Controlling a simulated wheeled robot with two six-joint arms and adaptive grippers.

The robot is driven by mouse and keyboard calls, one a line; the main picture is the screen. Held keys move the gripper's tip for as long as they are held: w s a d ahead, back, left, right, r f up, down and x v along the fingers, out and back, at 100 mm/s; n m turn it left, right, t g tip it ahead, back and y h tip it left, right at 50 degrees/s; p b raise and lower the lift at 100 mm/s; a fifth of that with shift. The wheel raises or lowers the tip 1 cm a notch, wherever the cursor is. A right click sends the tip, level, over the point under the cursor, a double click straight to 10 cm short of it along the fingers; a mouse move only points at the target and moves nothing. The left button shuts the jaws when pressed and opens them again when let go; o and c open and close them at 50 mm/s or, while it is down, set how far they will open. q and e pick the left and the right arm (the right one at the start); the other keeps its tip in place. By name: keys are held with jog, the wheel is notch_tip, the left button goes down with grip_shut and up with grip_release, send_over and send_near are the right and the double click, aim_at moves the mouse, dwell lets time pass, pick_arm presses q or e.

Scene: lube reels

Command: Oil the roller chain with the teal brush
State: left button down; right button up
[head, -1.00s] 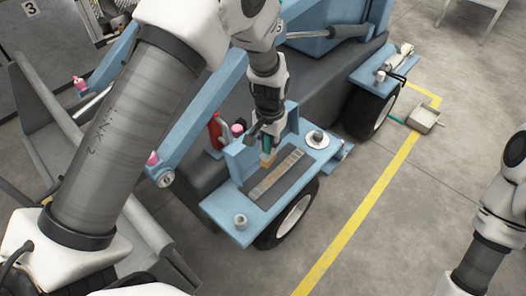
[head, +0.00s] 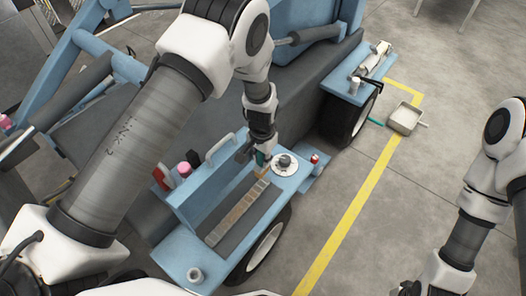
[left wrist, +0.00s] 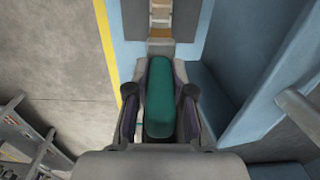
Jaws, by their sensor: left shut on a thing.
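The roller chain (head: 238,212) lies as a tan-grey strip on a dark mat on the blue cart's deck. My left gripper (head: 259,157) is shut on the teal brush (left wrist: 160,98), over the chain's far end. The brush's tan bristles (left wrist: 160,46) point down at the chain, whose links (left wrist: 160,14) show just ahead in the left wrist view. I cannot tell if the bristles touch it. My right gripper (head: 406,288) shows only partly at the bottom edge; its jaws are unclear.
A metal nut-like ring (head: 195,274) stands at the near corner. A grey tray (head: 404,118) lies on the floor.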

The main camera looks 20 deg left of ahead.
aim_at(262, 171)
pick_arm(q)
jog(key=shift+w+f, duration=0.15)
jog(key=shift+w, duration=0.1)
jog(key=shift+s, duration=0.1)
jog(key=shift+f+b, duration=1.55)
jog(key=shift+f, duration=1.3)
jog(key=shift+f+b, duration=0.35)
jog(key=shift+f, duration=0.3)
